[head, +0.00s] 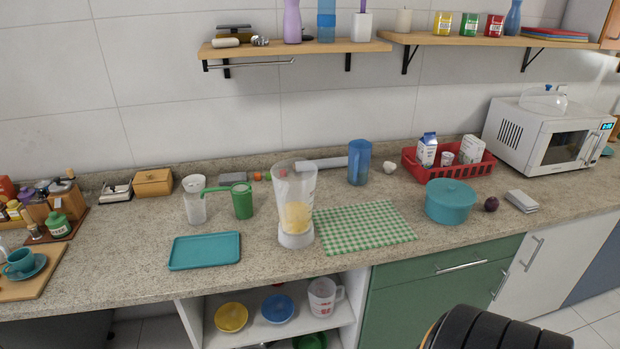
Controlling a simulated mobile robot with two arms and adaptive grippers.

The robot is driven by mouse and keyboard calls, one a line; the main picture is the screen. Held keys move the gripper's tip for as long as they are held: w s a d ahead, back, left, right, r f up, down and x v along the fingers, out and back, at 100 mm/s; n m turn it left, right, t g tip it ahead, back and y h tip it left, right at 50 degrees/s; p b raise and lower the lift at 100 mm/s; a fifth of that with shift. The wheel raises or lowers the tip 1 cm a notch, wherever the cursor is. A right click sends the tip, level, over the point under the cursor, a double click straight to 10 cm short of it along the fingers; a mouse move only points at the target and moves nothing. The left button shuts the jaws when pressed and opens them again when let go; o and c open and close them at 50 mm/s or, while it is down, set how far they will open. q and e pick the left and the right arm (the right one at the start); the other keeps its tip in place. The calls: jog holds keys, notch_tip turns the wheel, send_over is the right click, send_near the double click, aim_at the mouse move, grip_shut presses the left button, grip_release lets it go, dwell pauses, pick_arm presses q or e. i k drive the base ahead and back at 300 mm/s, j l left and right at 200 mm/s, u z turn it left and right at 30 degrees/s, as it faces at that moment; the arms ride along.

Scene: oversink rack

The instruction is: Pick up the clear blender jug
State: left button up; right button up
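The clear blender jug (296,185) stands upright on the granite counter (130,265), near the front edge and left of the green checked cloth. It is tall and see-through, with yellow contents in its lower part and a whitish base (296,237). A pale handle-like part seems to show on its left rim, but I cannot tell whether it belongs to the jug. Neither of my grippers shows in the head view. A black rounded part of my own body is at the bottom right, well away from the jug.
A teal tray (205,250), a green watering can (242,200) and a clear cup (195,203) are left of the jug. The checked cloth (363,227), a blue pitcher (358,162) and a teal pot (450,203) are to its right. Shelves (290,48) hang above. An open cubby (262,330) is below.

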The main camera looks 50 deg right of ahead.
aim_at(293, 180)
jog(key=z, duration=1.45)
